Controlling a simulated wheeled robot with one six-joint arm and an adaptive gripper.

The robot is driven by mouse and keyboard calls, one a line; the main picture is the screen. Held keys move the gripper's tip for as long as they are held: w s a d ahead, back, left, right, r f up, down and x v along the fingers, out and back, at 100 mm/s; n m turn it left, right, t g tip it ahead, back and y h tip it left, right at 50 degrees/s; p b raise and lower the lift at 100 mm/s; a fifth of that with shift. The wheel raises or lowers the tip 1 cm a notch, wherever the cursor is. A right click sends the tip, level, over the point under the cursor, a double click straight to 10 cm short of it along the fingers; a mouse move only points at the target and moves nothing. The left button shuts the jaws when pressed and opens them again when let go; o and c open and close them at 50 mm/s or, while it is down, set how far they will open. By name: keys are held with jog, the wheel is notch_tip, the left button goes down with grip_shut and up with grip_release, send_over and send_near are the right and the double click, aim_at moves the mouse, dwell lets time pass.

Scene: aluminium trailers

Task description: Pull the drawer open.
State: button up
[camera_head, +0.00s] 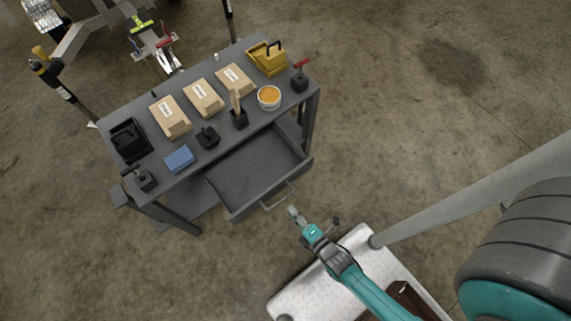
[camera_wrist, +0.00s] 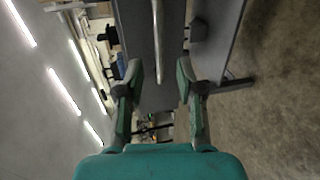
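The grey drawer (camera_head: 258,167) sits under the top of a dark grey workbench and stands pulled out, its empty inside showing. Its front panel (camera_head: 245,204) carries a light metal bar handle (camera_head: 279,196). My gripper (camera_head: 292,211) is just in front of the handle, on the near side. In the wrist view the handle (camera_wrist: 157,40) runs lengthwise in line with the gap between the fingers of my gripper (camera_wrist: 159,75). The fingers are apart on either side of that line, with nothing gripped between them.
The workbench top (camera_head: 220,130) holds several cardboard boxes, a blue block (camera_head: 179,158), a black tray (camera_head: 129,140), a yellow bin (camera_head: 267,58), an orange-filled tub (camera_head: 268,97) and small black holders. Bare concrete floor (camera_head: 400,110) lies to the right of the bench.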

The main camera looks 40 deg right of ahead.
jog(key=shift+v, duration=2.45)
